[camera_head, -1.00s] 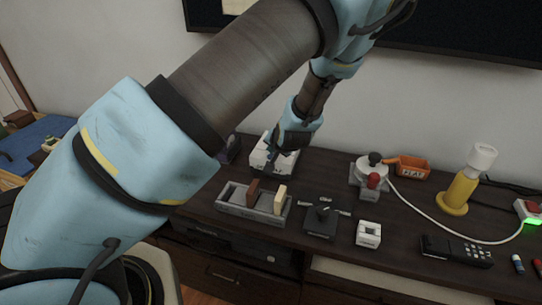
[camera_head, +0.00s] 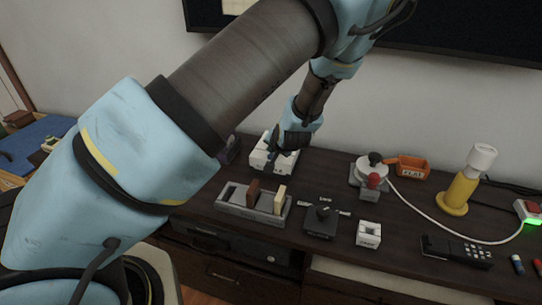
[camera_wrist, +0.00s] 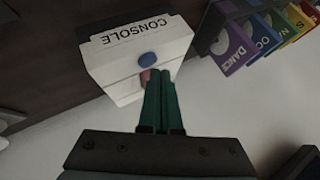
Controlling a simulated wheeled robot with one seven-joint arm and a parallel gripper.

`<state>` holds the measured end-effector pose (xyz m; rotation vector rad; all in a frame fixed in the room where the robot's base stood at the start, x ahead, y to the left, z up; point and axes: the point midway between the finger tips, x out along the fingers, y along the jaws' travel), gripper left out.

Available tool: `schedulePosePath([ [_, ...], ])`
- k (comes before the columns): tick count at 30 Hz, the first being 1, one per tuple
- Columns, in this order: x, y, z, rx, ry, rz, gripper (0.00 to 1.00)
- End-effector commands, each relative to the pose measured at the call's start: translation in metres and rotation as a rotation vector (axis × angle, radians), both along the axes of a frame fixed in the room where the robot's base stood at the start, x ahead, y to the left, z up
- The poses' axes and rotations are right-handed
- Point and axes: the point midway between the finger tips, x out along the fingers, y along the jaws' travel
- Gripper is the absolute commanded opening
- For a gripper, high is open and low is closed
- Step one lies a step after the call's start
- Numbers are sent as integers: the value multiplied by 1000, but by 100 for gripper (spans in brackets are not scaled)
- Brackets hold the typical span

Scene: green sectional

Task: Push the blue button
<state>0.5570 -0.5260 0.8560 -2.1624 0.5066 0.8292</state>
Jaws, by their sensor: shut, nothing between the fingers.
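A white console box (camera_wrist: 138,72) lettered "CONSOLE" shows in the wrist view, with a round blue button (camera_wrist: 147,59) on its face. A small pinkish button (camera_wrist: 147,75) is beside it, partly hidden by my fingers. My gripper (camera_wrist: 160,72) is shut, its green fingers together and empty. The fingertips are in front of the console, just beside the blue button in the picture; I cannot tell whether they touch the box. In the head view, the console (camera_head: 262,158) stands toward the back of the dark cabinet top, and my gripper (camera_head: 273,148) is at it, hiding its buttons.
A grey switch tray (camera_head: 240,207), a black joystick box (camera_head: 321,222) and a small white switch box (camera_head: 369,234) stand in front. Coloured cases (camera_wrist: 262,35) stand beside the console. A red-knobbed device (camera_head: 370,178) and a yellow lamp (camera_head: 460,190) are to the right.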

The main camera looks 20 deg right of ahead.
Motion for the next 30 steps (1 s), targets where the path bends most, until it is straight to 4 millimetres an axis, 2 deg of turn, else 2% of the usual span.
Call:
schedulePosePath([
  [30,0,0,-9,0,0,0,0],
])
